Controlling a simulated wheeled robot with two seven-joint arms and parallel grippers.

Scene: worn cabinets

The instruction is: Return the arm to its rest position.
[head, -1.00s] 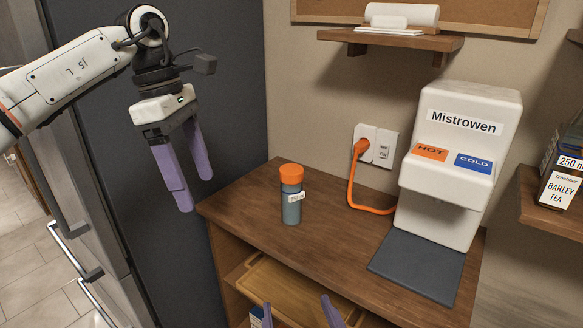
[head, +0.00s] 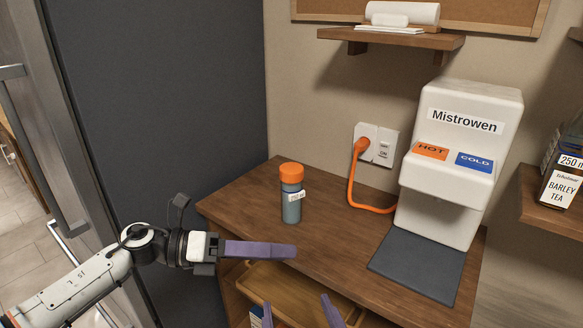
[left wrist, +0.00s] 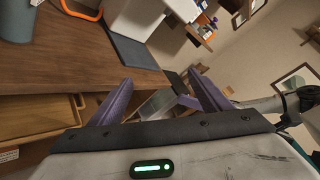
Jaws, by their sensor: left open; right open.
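My left gripper (head: 290,250) reaches in from the lower left in the head view, with its purple fingers pointing right, level with the counter's front edge. It is open and empty; in the left wrist view (left wrist: 162,78) its two fingers stand apart with nothing held between them. My right gripper (head: 299,304) shows only as two purple fingertips at the bottom edge of the head view, apart and with nothing seen between them. The rest of the right arm is out of the head view.
A grey bottle with an orange lid (head: 291,193) stands upright on the wooden counter (head: 335,220), just beyond my left fingers. A white dispenser (head: 452,165) with a dark mat (head: 418,265) stands to the right. A wooden tray (head: 275,285) sits below the counter.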

